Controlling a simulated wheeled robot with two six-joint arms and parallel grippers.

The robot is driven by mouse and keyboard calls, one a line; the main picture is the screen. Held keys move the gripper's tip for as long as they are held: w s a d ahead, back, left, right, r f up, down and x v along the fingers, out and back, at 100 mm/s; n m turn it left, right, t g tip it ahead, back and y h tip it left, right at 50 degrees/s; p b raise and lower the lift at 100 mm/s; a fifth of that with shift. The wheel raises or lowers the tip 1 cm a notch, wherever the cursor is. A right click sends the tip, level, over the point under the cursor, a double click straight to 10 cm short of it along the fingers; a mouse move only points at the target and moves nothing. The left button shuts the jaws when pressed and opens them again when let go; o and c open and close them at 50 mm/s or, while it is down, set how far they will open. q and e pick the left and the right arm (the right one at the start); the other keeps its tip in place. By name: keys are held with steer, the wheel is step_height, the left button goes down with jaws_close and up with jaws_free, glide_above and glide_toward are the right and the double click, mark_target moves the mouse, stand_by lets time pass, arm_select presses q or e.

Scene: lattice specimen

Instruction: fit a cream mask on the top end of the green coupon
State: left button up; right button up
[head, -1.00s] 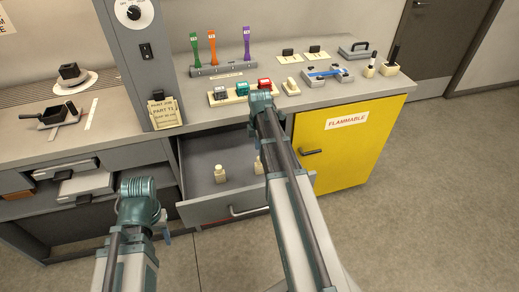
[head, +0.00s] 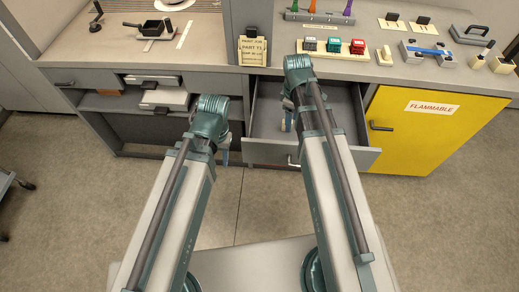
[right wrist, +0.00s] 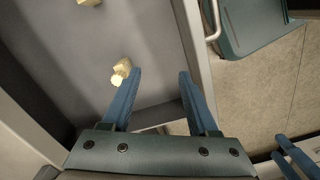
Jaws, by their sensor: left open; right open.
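The green coupon (head: 293,5) stands upright at the left of a rack on the counter; its top end is cut off by the head view's upper edge. Two small cream pieces lie in the open drawer in the right wrist view: one (right wrist: 122,70) beside my left-hand finger there, another (right wrist: 88,2) at the top edge. I cannot tell for sure that they are masks. My right gripper (right wrist: 160,74) is open and empty above the drawer, its fingers pointing down into it. My left gripper (head: 224,154) is open, left of the drawer; its fingers are small in the head view.
The open drawer (head: 325,157) juts out below the counter. The rack (head: 316,18) also holds an orange (head: 313,6) and a purple coupon (head: 347,8). A tray (head: 333,54) with coloured blocks stands in front. A yellow cabinet (head: 425,140) is at the right.

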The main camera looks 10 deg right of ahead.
steer(key=s+a+m, duration=0.6)
steer(key=s+a, duration=0.5)
steer(key=a, duration=0.2)
steer(key=shift+s+a+h, duration=0.35)
steer(key=shift+h, duration=0.05)
steer(key=shift+r, duration=0.15)
steer(key=shift+r, duration=0.1)
